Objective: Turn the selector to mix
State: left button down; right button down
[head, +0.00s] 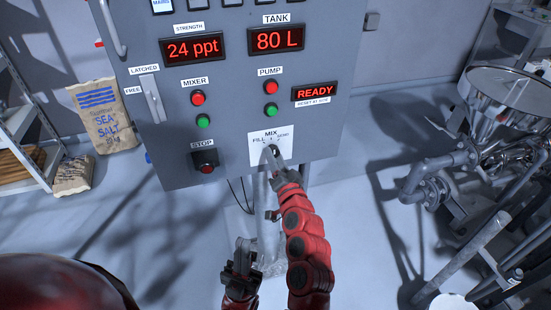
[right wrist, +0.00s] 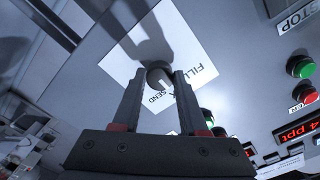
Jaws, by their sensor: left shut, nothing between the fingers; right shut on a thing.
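The selector (right wrist: 158,72) is a dark round knob on a white label plate (head: 257,155) low on the grey control panel. The plate reads MIX at top, FILL at left and SEND at right in the head view. My right gripper (head: 270,153) is at the selector, and in the right wrist view its two fingers (right wrist: 158,80) are shut on either side of the knob. The fingers hide part of the knob and plate, and I cannot tell which word the knob points to. My left gripper (head: 243,250) is shut and empty, below the panel.
A STOP button (head: 205,162) is left of the plate. Mixer and pump buttons, a latch handle (head: 152,98) and a READY display (head: 315,92) are above. Salt sacks (head: 104,118) stand at left. A steel hopper with pipes (head: 515,92) stands at right.

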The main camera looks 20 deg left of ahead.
jog(key=shift+c, duration=2.2)
grip_release()
jog(key=v, duration=1.7)
jog(key=shift+d, duration=0.2)
jog(key=shift+s, duration=0.1)
